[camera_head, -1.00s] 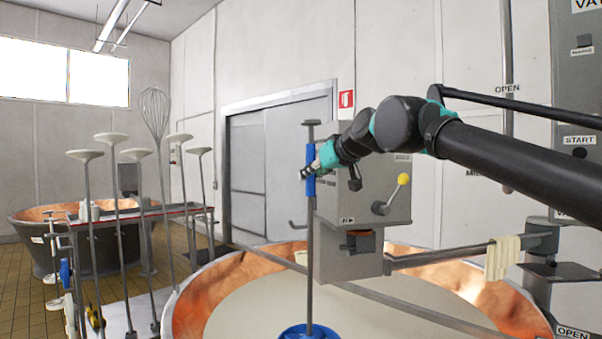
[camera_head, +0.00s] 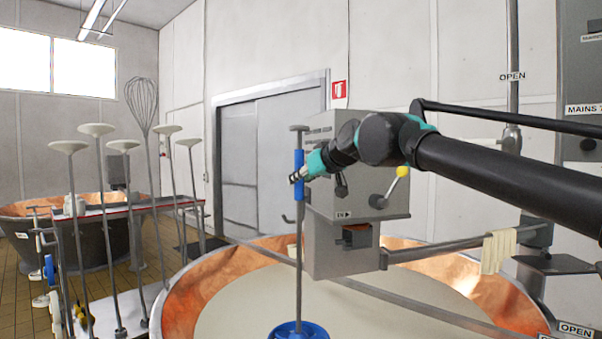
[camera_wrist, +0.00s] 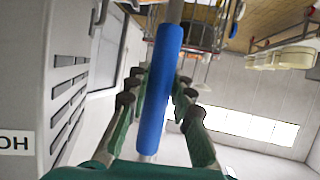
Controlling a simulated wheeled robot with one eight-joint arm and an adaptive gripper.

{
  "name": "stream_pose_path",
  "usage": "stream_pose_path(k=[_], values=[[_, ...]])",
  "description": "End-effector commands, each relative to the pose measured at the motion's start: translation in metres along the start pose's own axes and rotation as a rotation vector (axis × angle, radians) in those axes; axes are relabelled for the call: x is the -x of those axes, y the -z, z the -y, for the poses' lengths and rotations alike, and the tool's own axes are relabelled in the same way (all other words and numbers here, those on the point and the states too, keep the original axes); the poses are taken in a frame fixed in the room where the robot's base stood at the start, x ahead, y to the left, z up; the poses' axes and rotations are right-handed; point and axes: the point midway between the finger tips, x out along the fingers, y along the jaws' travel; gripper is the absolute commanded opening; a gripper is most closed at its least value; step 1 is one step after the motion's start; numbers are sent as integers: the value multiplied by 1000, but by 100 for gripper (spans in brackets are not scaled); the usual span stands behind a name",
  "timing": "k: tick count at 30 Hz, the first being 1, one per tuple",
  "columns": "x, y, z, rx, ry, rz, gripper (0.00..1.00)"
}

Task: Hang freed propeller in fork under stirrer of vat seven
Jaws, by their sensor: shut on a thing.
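My gripper (camera_head: 298,177) is shut on the blue sleeve (camera_head: 299,160) of a long upright metal rod. The sleeve also shows between the fingers in the wrist view (camera_wrist: 160,90). The rod ends in a blue propeller (camera_head: 300,331) at the bottom edge of the head view, partly cut off, over the pale contents of the copper vat (camera_head: 480,285). The grey stirrer box (camera_head: 340,262), with a yellow-knobbed lever, stands just right of the rod. A small hook (camera_head: 290,220) shows left of the rod. I cannot make out the fork clearly.
A horizontal arm (camera_head: 440,252) carries the stirrer box, with a pale cloth (camera_head: 498,252) draped on it. A rack (camera_head: 100,215) of upright tools stands at left, before a second copper vat (camera_head: 15,208). A grey door (camera_head: 275,150) is behind.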

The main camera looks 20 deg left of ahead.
Motion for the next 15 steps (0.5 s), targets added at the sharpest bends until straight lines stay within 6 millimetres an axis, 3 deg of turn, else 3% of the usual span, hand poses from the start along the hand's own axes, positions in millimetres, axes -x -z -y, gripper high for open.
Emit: stream_pose_path(k=[15], values=[[-31,-28,-5,0,-1,-1,0]])
